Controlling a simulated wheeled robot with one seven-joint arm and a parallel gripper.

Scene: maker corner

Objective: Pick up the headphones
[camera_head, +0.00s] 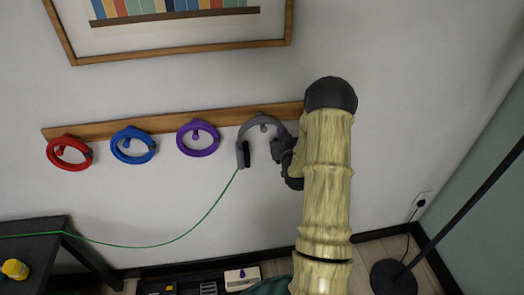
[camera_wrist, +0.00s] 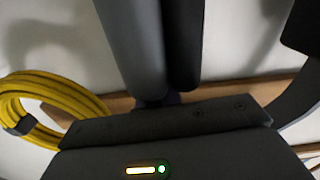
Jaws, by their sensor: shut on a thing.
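The grey headphones (camera_head: 260,119) hang by their band over a peg on the wooden wall rail, with one dark-padded ear cup (camera_head: 243,153) at the left. My gripper (camera_head: 277,148) is at their right side and is shut on them. It covers most of that side in the head view. In the wrist view, part of the grey band (camera_wrist: 293,104) curves at the right edge, with a dark pad above it. Grey and dark upright shapes fill the upper middle; finger and ear cup are hard to tell apart there.
Red (camera_head: 69,153), blue (camera_head: 133,145) and purple (camera_head: 198,138) rings hang on the rail (camera_head: 100,130) to the left. A green cable (camera_head: 185,232) runs from near the left ear cup to a dark table (camera_head: 35,250). The wrist view shows a yellow coil (camera_wrist: 45,90) close by.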

